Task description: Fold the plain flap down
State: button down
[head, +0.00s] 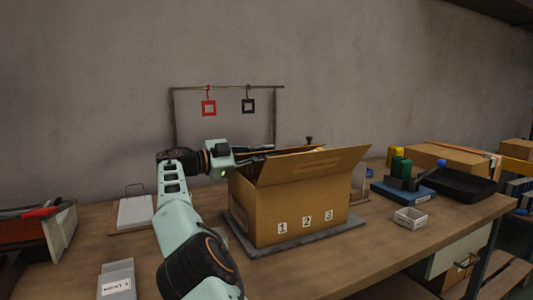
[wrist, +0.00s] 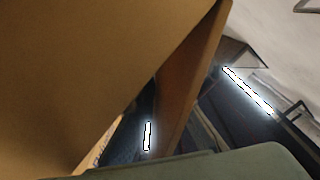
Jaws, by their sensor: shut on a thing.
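An open cardboard box (head: 292,215) stands on the bench with numbers 1, 2 and 3 on its front. Its plain front flap (head: 318,165) is raised and leans outward. Another flap (head: 282,153) shows partly behind it. My gripper (head: 262,149) is at the box's upper left, with its tips partly hidden by the flaps. In the wrist view, my gripper (wrist: 198,113) has one finger on each side of a cardboard flap (wrist: 190,75) and is shut on it. I cannot tell for sure which flap it is. The box's inside is hidden.
The box rests on a grey board (head: 345,228). Behind it stands a rack (head: 230,87) with a red and a black square tag. The bench front right is clear.

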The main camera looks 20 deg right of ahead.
aim_at(246, 156)
jog(key=shift+d+f, duration=0.1)
jog(key=shift+f, duration=0.45)
jog(key=c, duration=2.2)
grip_release()
jog(key=shift+r, duration=0.1)
jog(key=a, duration=0.4)
jog(key=s+a, duration=0.1)
jog(key=a, duration=0.1)
jog(key=shift+a, duration=0.3)
jog(key=shift+s+a, duration=0.2)
jog(key=shift+a, duration=0.15)
jog(key=shift+c, duration=0.6)
